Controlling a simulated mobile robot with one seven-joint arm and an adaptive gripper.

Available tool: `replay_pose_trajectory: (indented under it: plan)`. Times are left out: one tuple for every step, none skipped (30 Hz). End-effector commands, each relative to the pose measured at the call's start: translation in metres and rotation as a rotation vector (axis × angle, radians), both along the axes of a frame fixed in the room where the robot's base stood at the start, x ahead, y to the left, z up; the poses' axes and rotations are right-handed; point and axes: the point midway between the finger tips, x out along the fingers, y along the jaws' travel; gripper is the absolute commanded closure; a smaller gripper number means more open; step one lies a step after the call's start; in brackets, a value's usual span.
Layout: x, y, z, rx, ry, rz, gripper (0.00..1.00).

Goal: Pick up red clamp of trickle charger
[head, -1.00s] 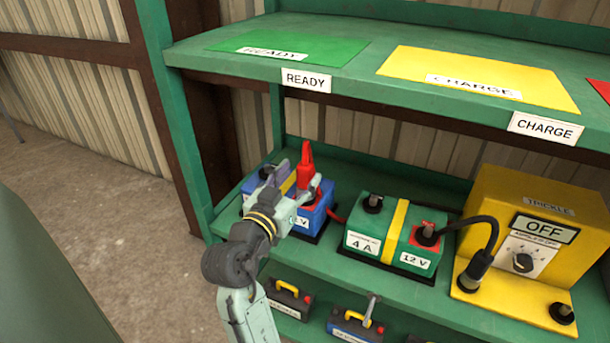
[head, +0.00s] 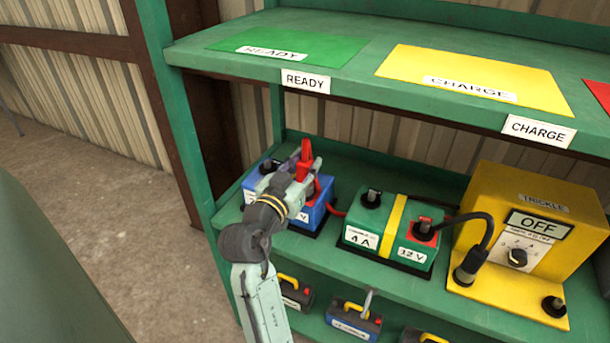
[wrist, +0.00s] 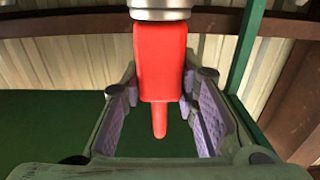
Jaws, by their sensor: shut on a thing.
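The red clamp (head: 306,152) stands upright at the blue battery (head: 311,215) on the middle shelf. My gripper (head: 303,172) is around the clamp from the front and shut on it. In the wrist view the red clamp (wrist: 162,62) is between the two padded fingers, its narrow tip pointing down the picture. My gripper hides much of the blue battery's top, so I cannot tell whether the clamp still touches the terminal. The yellow trickle charger (head: 480,255) stands at the right with its sign reading OFF.
A green 12 V battery (head: 365,220) stands between the blue battery and the charger, with a black cable (head: 490,232) arching from its red terminal. A red cable (head: 337,211) shows beside the blue battery. Smaller batteries (head: 353,318) sit below.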

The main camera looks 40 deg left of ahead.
Motion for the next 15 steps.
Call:
replay_pose_trajectory:
  plan:
    - [-0.0001, 0.0, 0.0, 0.0, 0.0, 0.0, 0.83]
    - [-0.0001, 0.0, 0.0, 0.0, 0.0, 0.0, 0.85]
    - [-0.0001, 0.0, 0.0, 0.0, 0.0, 0.0, 0.88]
    - [-0.0001, 0.0, 0.0, 0.0, 0.0, 0.0, 0.9]
    - [-0.0001, 0.0, 0.0, 0.0, 0.0, 0.0, 0.92]
    - [-0.0001, 0.0, 0.0, 0.0, 0.0, 0.0, 0.94]
    - [-0.0001, 0.0, 0.0, 0.0, 0.0, 0.0, 0.96]
    - [-0.0001, 0.0, 0.0001, 0.0, 0.0, 0.0, 0.98]
    - [-0.0001, 0.0, 0.0001, 0.0, 0.0, 0.0, 1.0]
    - [-0.0001, 0.0, 0.0001, 0.0, 0.0, 0.0, 1.0]
    - [-0.0001, 0.0, 0.0, 0.0, 0.0, 0.0, 1.0]
    - [-0.0001, 0.0, 0.0, 0.0, 0.0, 0.0, 1.0]
    - [-0.0001, 0.0, 0.0, 0.0, 0.0, 0.0, 1.0]
    - [-0.0001, 0.0, 0.0, 0.0, 0.0, 0.0, 1.0]
    - [-0.0001, -0.0001, 0.0005, 0.0, -0.001, 0.0, 1.0]
